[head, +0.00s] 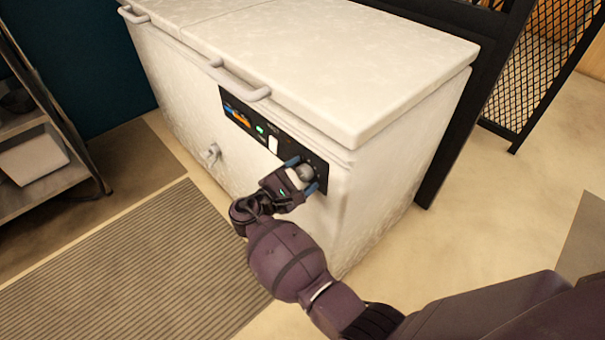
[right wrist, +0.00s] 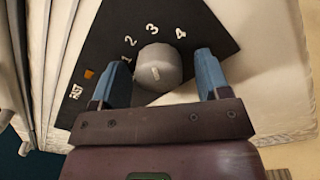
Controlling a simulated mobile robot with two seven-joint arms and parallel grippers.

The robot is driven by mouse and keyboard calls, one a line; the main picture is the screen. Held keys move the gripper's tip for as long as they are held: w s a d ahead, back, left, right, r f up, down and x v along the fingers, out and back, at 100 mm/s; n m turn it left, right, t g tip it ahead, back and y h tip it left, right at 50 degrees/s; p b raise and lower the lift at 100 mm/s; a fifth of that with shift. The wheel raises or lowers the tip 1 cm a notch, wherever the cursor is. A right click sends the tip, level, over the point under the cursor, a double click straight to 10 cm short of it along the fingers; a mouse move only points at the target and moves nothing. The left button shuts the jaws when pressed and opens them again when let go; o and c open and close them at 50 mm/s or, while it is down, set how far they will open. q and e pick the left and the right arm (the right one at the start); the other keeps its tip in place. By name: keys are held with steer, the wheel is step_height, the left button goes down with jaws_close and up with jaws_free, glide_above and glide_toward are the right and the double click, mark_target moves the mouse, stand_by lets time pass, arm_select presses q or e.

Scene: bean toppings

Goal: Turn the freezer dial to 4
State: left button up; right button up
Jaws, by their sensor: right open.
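The freezer (head: 190,95) is a white chest with a black control panel (head: 240,112) on its front. Its grey round dial (head: 305,171) sits at the panel's right end. In the right wrist view the dial (right wrist: 158,66) has white numbers 1 to 4 around its upper edge and a small pale mark on its face; which number it points to I cannot tell. My right gripper (head: 302,175) is at the dial, open, with its blue fingers on either side; the fingers also show in the right wrist view (right wrist: 160,78), with gaps to the dial. My left gripper is out of view.
The panel also bears a green light (head: 259,129), an orange display and a white switch (head: 272,144). A handle (head: 240,84) juts from the lid. A metal shelf (head: 45,150) stands at left, a ribbed mat (head: 130,270) lies in front, and a mesh gate (head: 530,75) is at right.

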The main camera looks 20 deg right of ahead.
steer(key=shift+c, duration=0.3)
steer(key=c, duration=0.9)
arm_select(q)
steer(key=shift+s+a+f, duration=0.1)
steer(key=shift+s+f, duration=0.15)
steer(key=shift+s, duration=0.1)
arm_select(e)
steer(key=shift+m, duration=0.9)
steer(key=shift+f+m+b, duration=0.1)
steer(key=shift+m+b, duration=0.45)
steer(key=shift+m, duration=0.65)
steer(key=shift+m+b, duration=0.3)
steer(key=shift+m, duration=0.8)
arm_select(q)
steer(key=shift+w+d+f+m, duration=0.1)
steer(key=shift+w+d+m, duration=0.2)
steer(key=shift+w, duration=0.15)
arm_select(e)
steer(key=shift+m, duration=0.8)
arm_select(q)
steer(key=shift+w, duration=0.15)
arm_select(e)
steer(key=shift+w+r, duration=0.1)
steer(key=shift+r, duration=0.1)
